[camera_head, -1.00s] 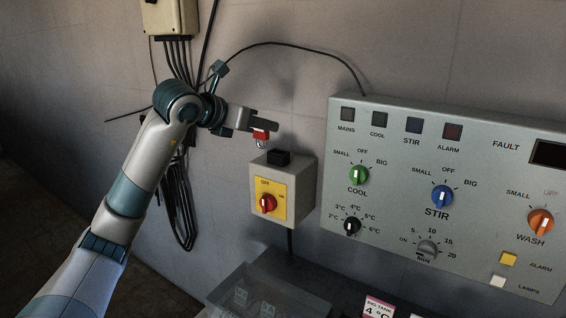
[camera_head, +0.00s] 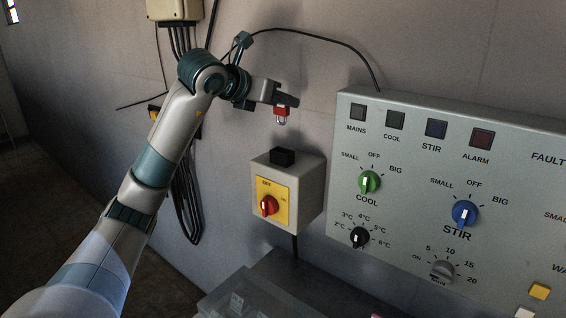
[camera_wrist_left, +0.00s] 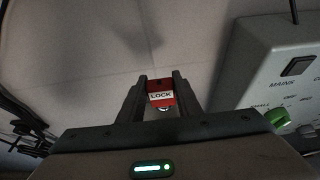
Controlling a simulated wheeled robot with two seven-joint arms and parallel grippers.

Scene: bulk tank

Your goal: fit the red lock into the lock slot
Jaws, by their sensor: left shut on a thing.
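The red lock (camera_head: 281,111) is a small red padlock with a pale shackle hanging down. My left gripper (camera_head: 284,100) is shut on it and holds it in the air above the isolator box. In the left wrist view the red lock (camera_wrist_left: 161,97), with a white LOCK label, sits between the two fingers of my left gripper (camera_wrist_left: 160,90). Below it the grey isolator box (camera_head: 309,196) has a yellow plate with a red rotary switch (camera_head: 269,206). A black block (camera_head: 282,157) stands on its top; I cannot tell whether this is the lock slot. The lock is apart from it. My right gripper is not in view.
The large control panel (camera_head: 400,150) with knobs and lamps is on the wall to the right; its corner shows in the left wrist view. A black cable (camera_head: 320,37) arcs above the gripper. A clear bin (camera_head: 250,295) stands below the box.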

